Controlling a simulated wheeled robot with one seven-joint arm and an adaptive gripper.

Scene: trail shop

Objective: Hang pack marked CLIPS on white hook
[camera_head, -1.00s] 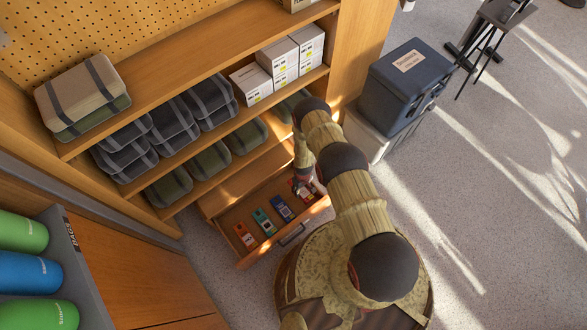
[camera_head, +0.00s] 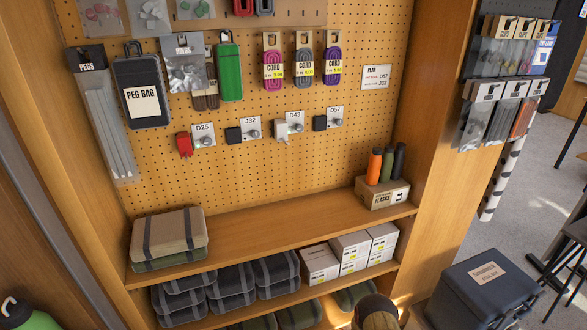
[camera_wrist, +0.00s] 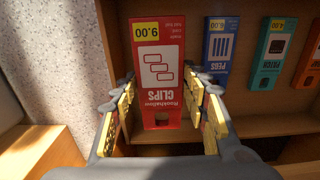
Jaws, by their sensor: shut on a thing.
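The red pack marked CLIPS (camera_wrist: 158,70) shows in the wrist view, upside down in the picture, with a 9.00 price tag and a hole at its near end. My gripper (camera_wrist: 163,115) has its yellow-padded fingers on both sides of the pack and is shut on it. The white hook (camera_head: 281,130) sits on the pegboard by the label D43 and looks empty. A red hook (camera_head: 184,146) by D25 and dark hooks by J32 (camera_head: 234,134) and D57 (camera_head: 320,123) are in the same row. The gripper is out of the head view.
Cords (camera_head: 303,65) hang above the hooks. A shelf (camera_head: 285,240) with flasks (camera_head: 374,166) and folded bundles (camera_head: 170,232) juts out below.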

